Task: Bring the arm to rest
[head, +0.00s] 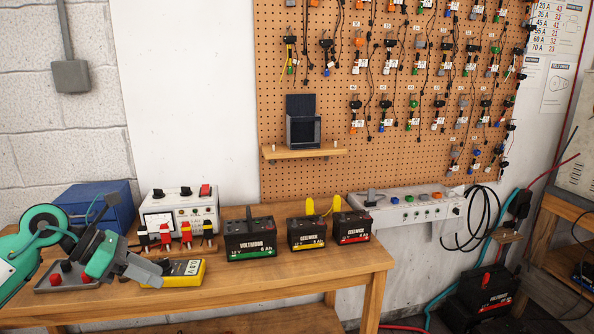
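My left arm, green and grey, comes in from the left edge in the head view. Its gripper (150,270) is over the front left of the wooden bench (290,268), in front of the left end of a yellow meter (188,268). Its grey fingers overlap in the picture, so I cannot tell whether they are open or shut. I see no object clearly held in them. My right gripper is not in view.
A blue box (98,203), a white test unit (180,212) and three batteries, green (250,240), yellow (307,232) and red (352,228), line the bench's back. A grey tray (80,284) lies below the arm. The bench's front right is clear.

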